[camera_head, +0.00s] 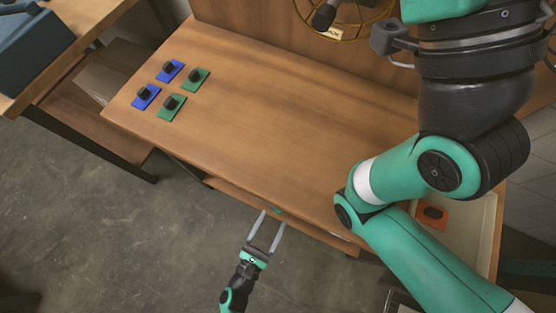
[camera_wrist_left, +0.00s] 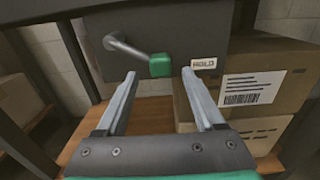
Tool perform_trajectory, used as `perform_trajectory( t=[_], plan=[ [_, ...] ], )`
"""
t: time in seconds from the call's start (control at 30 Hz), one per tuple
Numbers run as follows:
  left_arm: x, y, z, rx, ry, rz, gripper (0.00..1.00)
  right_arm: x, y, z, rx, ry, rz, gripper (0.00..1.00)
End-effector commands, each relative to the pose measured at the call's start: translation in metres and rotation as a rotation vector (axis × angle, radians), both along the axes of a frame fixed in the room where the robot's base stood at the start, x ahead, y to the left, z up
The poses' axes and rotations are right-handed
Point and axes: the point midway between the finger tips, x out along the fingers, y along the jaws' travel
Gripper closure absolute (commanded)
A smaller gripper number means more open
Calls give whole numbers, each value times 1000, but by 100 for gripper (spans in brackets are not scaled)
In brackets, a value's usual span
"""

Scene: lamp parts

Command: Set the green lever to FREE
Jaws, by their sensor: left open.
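The green lever (camera_wrist_left: 160,65) has a grey rod running from a pivot at upper left down to a block-shaped green knob, on the face of a dark panel (camera_wrist_left: 215,22). The knob is just left of a white HOLD label (camera_wrist_left: 204,63); no FREE label shows. In the head view the green knob (camera_head: 279,211) is a small spot under the table's front edge. My left gripper (camera_head: 273,217) is open and empty. In the left wrist view, its fingertips (camera_wrist_left: 159,75) are on either side of the knob; I cannot tell how far beyond them it is. My right gripper is not in view.
Blue and green switch-like pieces (camera_head: 171,88) stand at the left of the wooden table (camera_head: 250,110). An orange piece (camera_head: 432,216) lies in a pale tray (camera_head: 478,232) at right. Cardboard boxes (camera_wrist_left: 250,88) stand right of the lever. The table's middle is clear.

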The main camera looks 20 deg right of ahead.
Motion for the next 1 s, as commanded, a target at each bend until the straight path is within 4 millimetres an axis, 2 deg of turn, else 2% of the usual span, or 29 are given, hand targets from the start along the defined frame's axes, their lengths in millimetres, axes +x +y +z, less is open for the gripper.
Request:
perform_trajectory(
  t=[0.1,0.23,0.57,0.67,0.9,0.97,1.0],
  plan=[
    [15,-20,-2,-1,-2,-3,30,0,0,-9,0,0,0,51],
    [27,-32,-1,-1,-1,0,30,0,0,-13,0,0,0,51],
    [31,-37,0,0,0,3,30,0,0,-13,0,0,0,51],
    [31,-37,0,0,0,3,44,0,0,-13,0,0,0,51],
    [31,-37,0,0,0,2,87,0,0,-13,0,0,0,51],
    [31,-37,0,-1,-1,2,98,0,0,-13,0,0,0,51],
    [31,-37,0,0,-1,2,100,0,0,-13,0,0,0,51]
  ],
)
